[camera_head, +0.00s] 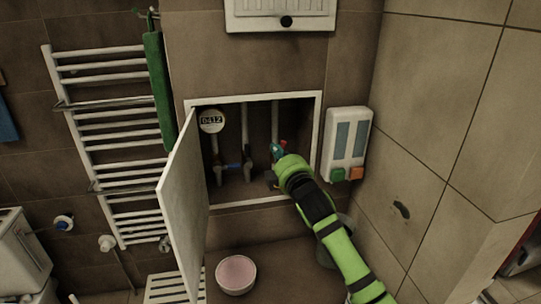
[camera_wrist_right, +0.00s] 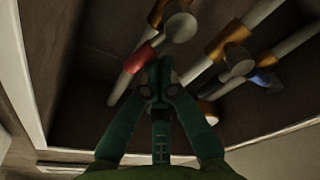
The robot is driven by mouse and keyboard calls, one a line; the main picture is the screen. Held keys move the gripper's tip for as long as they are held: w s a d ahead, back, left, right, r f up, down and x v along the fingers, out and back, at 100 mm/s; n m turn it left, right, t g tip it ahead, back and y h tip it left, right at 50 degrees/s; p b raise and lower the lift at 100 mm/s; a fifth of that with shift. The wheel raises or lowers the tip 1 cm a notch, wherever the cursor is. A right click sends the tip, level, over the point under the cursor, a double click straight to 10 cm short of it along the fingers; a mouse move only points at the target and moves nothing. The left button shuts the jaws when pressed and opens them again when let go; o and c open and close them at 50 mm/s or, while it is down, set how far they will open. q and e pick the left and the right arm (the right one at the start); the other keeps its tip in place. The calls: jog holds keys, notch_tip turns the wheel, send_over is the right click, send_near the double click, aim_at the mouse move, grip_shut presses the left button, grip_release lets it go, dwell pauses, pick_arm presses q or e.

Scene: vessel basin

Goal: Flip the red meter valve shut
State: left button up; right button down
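The red meter valve's handle (camera_wrist_right: 141,57) shows in the wrist view on a pipe fitting inside the open wall cabinet. In the head view only a small bit of red (camera_head: 283,144) shows by my gripper. My right gripper (camera_head: 276,150) reaches into the cabinet's right part. In the wrist view its dark green fingers (camera_wrist_right: 159,68) come together at the tips, just below and right of the red handle. They look shut with nothing clearly between them. Whether they touch the handle I cannot tell. My left gripper is not in view.
The cabinet door (camera_head: 184,205) stands open at the left. A round meter (camera_head: 211,121) and a blue-handled valve (camera_head: 233,166) are inside. A dispenser (camera_head: 347,145) hangs right of the opening. A pink bowl (camera_head: 236,273) sits below, and a towel rail (camera_head: 105,130) is at left.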

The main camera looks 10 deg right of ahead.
jog(key=shift+d+m, duration=0.3)
jog(key=shift+m, duration=0.45)
jog(key=shift+d+m, duration=0.3)
jog(key=shift+m, duration=0.45)
jog(key=d+m, duration=0.1)
jog(key=m, duration=0.2)
jog(key=f+m+h, duration=0.1)
jog(key=m, duration=0.2)
jog(key=d+m+t, duration=0.1)
jog(key=m, duration=0.2)
jog(key=shift+d+f+h+b, duration=0.2)
jog(key=shift+d+h+b, duration=0.1)
jog(key=shift+h+b, duration=0.1)
jog(key=shift+d+f+m+h, duration=0.15)
jog(key=shift+f+m+h, duration=0.05)
jog(key=shift+m, duration=0.55)
jog(key=shift+d+f+m+h, duration=0.15)
jog(key=shift+m+h, duration=0.05)
jog(key=shift+m, duration=0.55)
dwell(0.4)
